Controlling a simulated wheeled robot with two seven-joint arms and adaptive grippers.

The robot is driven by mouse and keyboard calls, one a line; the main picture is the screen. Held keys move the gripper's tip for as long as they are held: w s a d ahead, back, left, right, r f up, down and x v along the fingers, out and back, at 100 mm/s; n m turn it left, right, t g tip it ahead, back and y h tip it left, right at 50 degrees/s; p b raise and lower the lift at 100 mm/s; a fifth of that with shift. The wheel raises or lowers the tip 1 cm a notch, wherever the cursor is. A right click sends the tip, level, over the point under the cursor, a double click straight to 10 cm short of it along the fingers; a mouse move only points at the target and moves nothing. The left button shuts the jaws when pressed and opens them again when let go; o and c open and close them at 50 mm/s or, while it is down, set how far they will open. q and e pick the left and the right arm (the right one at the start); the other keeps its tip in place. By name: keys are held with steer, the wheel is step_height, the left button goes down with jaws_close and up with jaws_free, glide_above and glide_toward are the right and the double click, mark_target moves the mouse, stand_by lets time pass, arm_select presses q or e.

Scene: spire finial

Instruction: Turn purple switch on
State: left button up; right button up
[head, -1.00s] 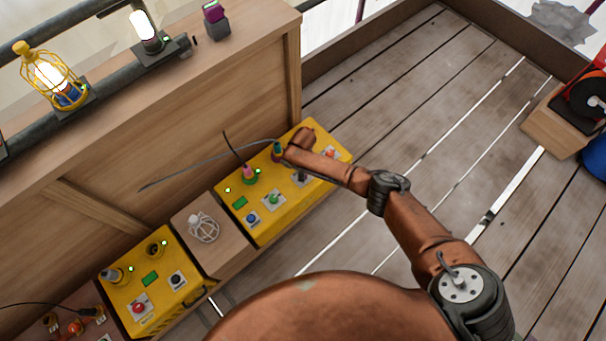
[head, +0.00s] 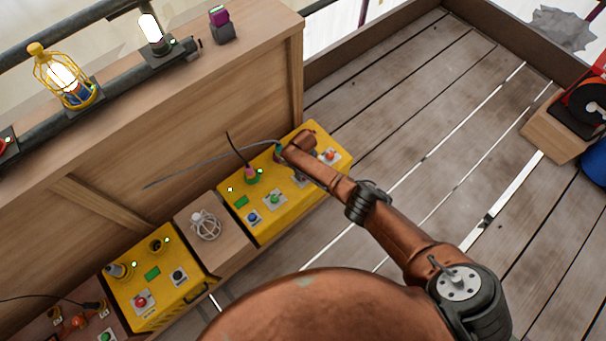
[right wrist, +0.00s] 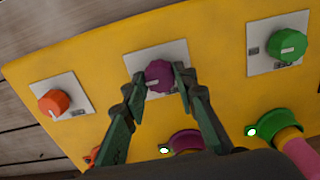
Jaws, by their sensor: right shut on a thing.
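The purple switch (right wrist: 159,76) is a round knob on a white square plate on the yellow control box (head: 233,207). In the right wrist view my right gripper (right wrist: 160,80) has its two dark green fingers on either side of the purple knob and is shut on it. In the head view my right arm covers the purple switch and the right gripper. An orange knob (right wrist: 53,102) sits to the left and a green knob (right wrist: 290,46) to the right in the right wrist view. My left gripper does not show.
A purple socket (right wrist: 186,142) and a green socket holding a pink plug (right wrist: 296,152) lie close to my right gripper. A wooden block with a white caged lamp (head: 206,226) and a second yellow box (head: 190,306) stand to the left.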

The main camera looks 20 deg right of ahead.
steer(key=shift+s+f, duration=0.2)
steer(key=shift+s, duration=0.1)
steer(key=o, duration=1.2)
steer(key=shift+w+r, duration=0.1)
steer(key=shift+w, duration=0.05)
steer(key=shift+c, duration=0.2)
steer(key=shift+w+r, duration=0.1)
steer(key=shift+r, duration=0.05)
step_height(320, 180, up, 12)
steer(key=shift+f, duration=0.2)
